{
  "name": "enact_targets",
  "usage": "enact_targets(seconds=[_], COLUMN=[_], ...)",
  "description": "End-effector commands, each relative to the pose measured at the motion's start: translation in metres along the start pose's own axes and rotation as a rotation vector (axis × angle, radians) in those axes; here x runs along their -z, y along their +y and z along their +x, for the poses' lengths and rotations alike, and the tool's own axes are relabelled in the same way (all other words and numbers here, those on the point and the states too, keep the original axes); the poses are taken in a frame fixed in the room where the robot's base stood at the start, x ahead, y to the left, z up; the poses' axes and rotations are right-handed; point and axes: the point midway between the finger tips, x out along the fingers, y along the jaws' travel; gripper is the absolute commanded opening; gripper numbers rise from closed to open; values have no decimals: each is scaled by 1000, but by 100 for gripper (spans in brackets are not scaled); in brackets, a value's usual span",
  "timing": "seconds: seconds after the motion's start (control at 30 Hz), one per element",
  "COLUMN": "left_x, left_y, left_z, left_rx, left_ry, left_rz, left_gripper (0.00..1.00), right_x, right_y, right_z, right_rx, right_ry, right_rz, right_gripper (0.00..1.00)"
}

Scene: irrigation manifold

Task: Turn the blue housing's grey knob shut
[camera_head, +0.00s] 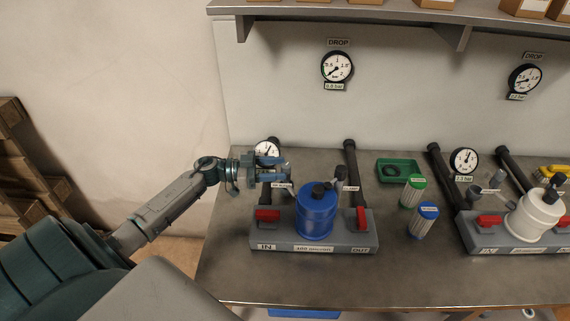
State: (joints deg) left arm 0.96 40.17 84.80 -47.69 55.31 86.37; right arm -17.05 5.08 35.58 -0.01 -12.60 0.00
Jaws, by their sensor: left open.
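The blue housing (316,214) stands upright on a grey manifold base on the table. Dark knobs (322,189) sit on its lid; I cannot tell for sure which part is the grey knob. A dark grey fitting with a small handle (341,177) stands behind it at the right. My left gripper (286,171) is open, its fingers pointing right, above and behind the left part of the base. It is apart from the housing, to the upper left of its lid. My right gripper is not in view.
Red levers (267,214) and (362,217) sit on pipes either side of the housing. A gauge (267,150) stands behind my gripper. Two filter cartridges (413,191) and (424,221), a green tray (398,170) and a white housing (535,214) stand to the right. The front table is clear.

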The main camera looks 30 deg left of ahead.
Motion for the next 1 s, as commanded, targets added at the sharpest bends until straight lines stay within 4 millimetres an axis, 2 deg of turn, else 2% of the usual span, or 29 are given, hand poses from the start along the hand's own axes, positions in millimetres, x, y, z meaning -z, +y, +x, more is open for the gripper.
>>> enact_targets(seconds=[0.1,0.2,0.57,0.6,0.8,0.83,1.0], left_x=[3,1,0,0,0,0,1], left_y=[0,0,0,0,0,0,1], left_z=[16,24,29,29,29,29,29], left_rx=[0,0,0,0,0,0,7], left_ry=[3,2,0,0,0,0,0], left_rz=[0,0,0,0,0,0,0], left_gripper=[47,47,47,45,6,3,3], right_x=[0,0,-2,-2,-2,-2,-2], right_y=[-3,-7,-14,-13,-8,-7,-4], right_z=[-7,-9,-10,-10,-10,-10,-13], right_rx=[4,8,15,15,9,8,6], right_ry=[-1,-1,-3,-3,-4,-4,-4], right_rz=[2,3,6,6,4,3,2], right_gripper=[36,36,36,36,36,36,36])
